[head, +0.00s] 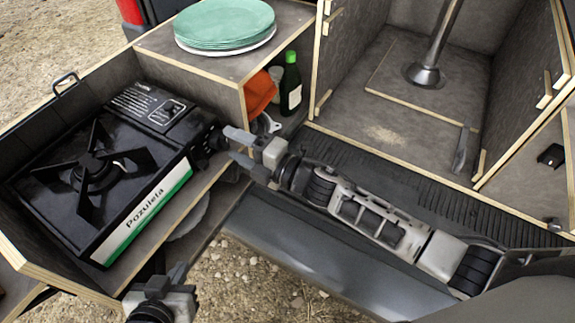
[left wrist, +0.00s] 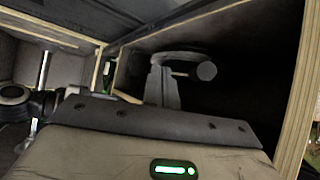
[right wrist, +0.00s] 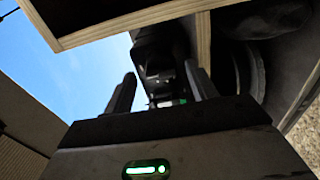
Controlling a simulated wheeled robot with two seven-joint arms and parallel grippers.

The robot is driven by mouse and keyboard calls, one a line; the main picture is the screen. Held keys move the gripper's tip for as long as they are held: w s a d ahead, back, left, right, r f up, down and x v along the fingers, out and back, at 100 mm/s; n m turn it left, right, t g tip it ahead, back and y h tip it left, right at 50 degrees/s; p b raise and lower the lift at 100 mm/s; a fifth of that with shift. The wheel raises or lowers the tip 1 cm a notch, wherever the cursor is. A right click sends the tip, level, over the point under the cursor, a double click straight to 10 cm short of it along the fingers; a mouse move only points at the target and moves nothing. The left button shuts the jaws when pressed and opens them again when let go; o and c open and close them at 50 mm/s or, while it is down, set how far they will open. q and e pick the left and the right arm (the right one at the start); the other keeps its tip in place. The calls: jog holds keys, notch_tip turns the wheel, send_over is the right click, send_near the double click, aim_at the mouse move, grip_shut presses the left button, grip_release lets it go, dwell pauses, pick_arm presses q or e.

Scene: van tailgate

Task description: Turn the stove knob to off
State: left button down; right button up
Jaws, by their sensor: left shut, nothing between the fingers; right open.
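The black camping stove (head: 150,190), with a green and white front stripe, sits in the left compartment. Its dark knob (head: 216,140) is at the stove's right front corner. My right gripper (head: 232,145) is open beside the knob, its fingers pointing at it. The right wrist view shows the fingers (right wrist: 158,88) apart, with the dark stove (right wrist: 155,42) ahead; contact with the knob is unclear. My left gripper (head: 168,276) is low, in front of the stove compartment. It is shut and empty, and its fingers (left wrist: 163,85) show in the left wrist view. The knob's setting is unreadable.
Green plates (head: 225,25) sit on the shelf top behind the stove. A wooden edge (head: 60,285) borders the stove compartment. Gravel ground (head: 260,270) lies in front.

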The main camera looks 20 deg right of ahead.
pick_arm(q)
jog(key=shift+d+f+b, duration=0.15)
jog(key=shift+f+b, duration=0.2)
jog(key=shift+b, duration=0.4)
pick_arm(e)
jog(key=v, duration=1.4)
jog(key=shift+s+d, duration=0.2)
pick_arm(q)
jog(key=shift+s, duration=0.1)
